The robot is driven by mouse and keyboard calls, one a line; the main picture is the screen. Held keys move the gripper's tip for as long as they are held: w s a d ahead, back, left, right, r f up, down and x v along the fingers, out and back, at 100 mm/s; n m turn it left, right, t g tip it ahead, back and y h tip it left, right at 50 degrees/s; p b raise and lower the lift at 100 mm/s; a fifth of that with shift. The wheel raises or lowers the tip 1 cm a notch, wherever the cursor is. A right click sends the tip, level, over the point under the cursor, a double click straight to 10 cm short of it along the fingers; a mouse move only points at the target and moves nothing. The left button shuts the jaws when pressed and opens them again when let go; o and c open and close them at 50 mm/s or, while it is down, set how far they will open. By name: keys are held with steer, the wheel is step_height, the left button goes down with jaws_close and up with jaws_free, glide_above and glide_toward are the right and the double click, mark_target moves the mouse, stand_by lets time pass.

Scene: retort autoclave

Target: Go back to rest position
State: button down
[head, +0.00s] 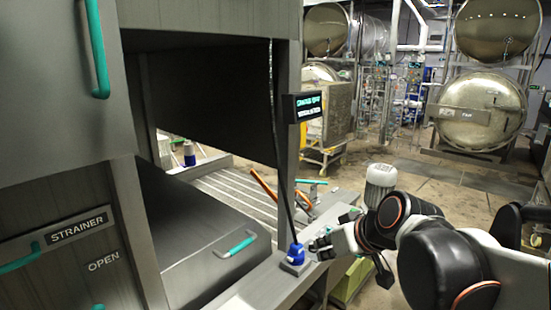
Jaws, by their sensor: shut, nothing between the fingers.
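My gripper (322,246) is at the end of my black and white arm, which reaches in from the right. It is beside a blue plug-like fitting (296,253) on the grey ledge of the machine. The gripper looks small and shut, with nothing seen between its fingers. I cannot tell whether it touches the fitting. A black cable runs up from the fitting along the machine's post.
The grey machine fills the left, with a STRAINER panel (80,229) and teal handles (240,245). A small display (303,107) sticks out from the post. Large steel autoclaves (480,112) stand at the back right. Open floor (440,177) lies behind my arm.

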steer(key=s+d+f+m+h, duration=0.2)
steer(key=s+d, duration=0.2)
steer(key=s, duration=0.4)
steer(key=s+d+f+m+h, duration=0.2)
steer(key=s+d, duration=0.3)
steer(key=s, duration=0.3)
steer(key=shift+s+f+g+b, duration=0.3)
steer(key=shift+f+g, duration=0.1)
steer(key=shift+f, duration=0.4)
stand_by(0.5)
